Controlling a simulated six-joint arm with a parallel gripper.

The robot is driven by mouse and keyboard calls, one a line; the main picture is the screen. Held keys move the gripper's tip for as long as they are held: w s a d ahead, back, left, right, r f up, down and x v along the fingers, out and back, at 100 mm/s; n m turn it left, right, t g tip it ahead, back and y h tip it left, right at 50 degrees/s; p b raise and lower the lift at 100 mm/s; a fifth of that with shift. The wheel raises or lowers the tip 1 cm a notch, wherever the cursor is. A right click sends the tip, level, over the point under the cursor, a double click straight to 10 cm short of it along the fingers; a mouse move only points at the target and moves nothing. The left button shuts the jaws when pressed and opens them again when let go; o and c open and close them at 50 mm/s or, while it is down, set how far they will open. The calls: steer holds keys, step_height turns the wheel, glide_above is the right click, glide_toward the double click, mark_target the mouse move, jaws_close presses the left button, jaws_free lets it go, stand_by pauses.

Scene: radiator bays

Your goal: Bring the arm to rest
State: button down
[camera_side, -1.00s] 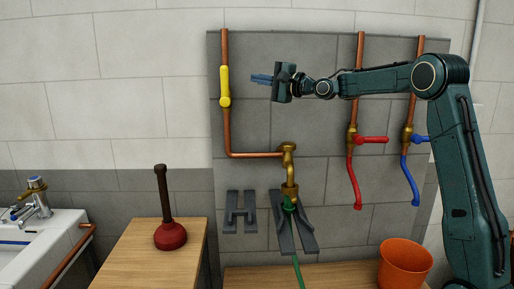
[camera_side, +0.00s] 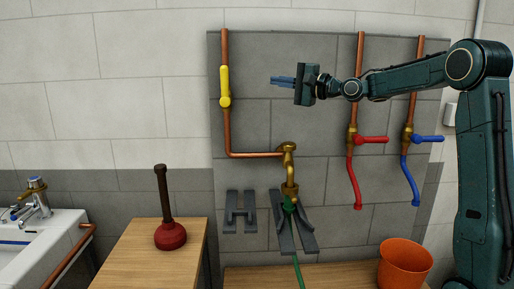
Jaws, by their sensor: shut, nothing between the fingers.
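My gripper (camera_side: 282,81) is at the upper middle of the side view, pointing left. Its blue fingers are shut with nothing between them. It appears in front of the grey wall panel (camera_side: 300,50), right of the yellow-handled valve (camera_side: 225,88) and above the brass tap (camera_side: 289,170). It touches nothing that I can see. My arm reaches in from the right, and its forearm passes in front of two copper pipes.
A red-handled valve (camera_side: 372,139) and a blue-handled valve (camera_side: 428,138) sit below my forearm. A green hose (camera_side: 297,270) hangs at the tap by grey brackets (camera_side: 240,212). An orange bucket (camera_side: 405,264), a plunger (camera_side: 170,236) and a sink (camera_side: 55,225) stand lower. The upper left is clear.

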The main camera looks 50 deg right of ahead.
steer(key=s+a+f+n+g+h, duration=0.1)
steer(key=s+a+f+n+g, duration=0.25)
steer(key=s+a, duration=0.3)
steer(key=s+a+f+n+g, duration=0.2)
steer(key=s+a+f+n, duration=0.1)
steer(key=s+a+n, duration=0.3)
steer(key=s+a+f+n+g+h, duration=0.1)
steer(key=s+f+n+g, duration=0.1)
steer(key=s+f, duration=0.2)
steer(key=s+a+f+n+g, duration=0.2)
steer(key=s+f, duration=0.3)
steer(key=s, duration=0.6)
steer(key=s+a+f+n+g+h, duration=0.1)
steer(key=s+f+n+g, duration=0.1)
steer(key=s, duration=0.6)
step_height(320, 180, down, 3)
steer(key=shift+s+a+r+g+h, duration=0.1)
steer(key=shift+s+a+g+h, duration=0.15)
steer(key=shift+g, duration=0.3)
